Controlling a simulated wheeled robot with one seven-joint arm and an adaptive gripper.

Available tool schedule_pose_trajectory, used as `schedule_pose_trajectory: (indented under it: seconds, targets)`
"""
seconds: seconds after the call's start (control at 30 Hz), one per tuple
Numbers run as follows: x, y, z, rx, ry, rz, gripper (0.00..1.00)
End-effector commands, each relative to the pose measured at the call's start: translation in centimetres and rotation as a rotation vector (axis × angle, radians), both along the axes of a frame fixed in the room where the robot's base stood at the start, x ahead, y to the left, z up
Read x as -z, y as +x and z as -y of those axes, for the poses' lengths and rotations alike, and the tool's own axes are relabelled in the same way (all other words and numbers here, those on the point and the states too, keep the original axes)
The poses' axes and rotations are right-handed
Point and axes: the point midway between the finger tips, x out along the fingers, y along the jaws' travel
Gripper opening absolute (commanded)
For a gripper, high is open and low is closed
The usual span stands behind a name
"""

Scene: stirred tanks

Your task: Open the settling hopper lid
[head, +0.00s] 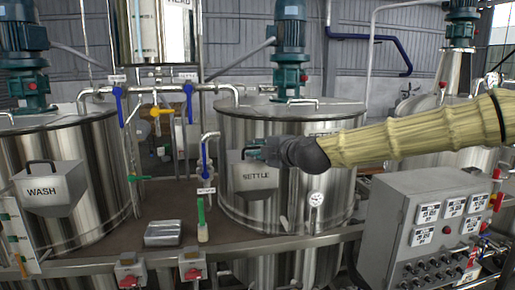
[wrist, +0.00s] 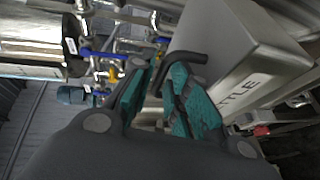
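The settling hopper (head: 257,180), a grey metal box marked SETTLE, is fixed to the front of the middle steel tank. In the wrist view the hopper (wrist: 238,50) fills the upper right, its lettering tilted. Its black bar handle (wrist: 187,55) reaches from the box to the space between my fingertips. My gripper (wrist: 163,82) is open, with a teal-padded finger on either side of the handle's bend; I cannot tell whether either pad touches it. In the head view my gripper (head: 266,151) is at the hopper's top and hides the handle. The lid looks down, though partly hidden.
A similar WASH hopper (head: 50,190) with a black handle is on the left tank. Blue-handled valves (head: 119,107) and pipes stand between the tanks. A control box (head: 425,220) is at the front right, below my arm. A grey block (head: 163,234) lies on the deck.

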Motion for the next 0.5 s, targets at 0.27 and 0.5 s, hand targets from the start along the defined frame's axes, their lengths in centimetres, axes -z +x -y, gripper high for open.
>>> schedule_pose_trajectory:
  seconds: [0.27,0.5]
  targets:
    - [0.03,0.03,-0.01,0.000,0.000,0.000,0.10]
    - [0.03,0.02,0.01,0.000,0.000,0.000,0.00]
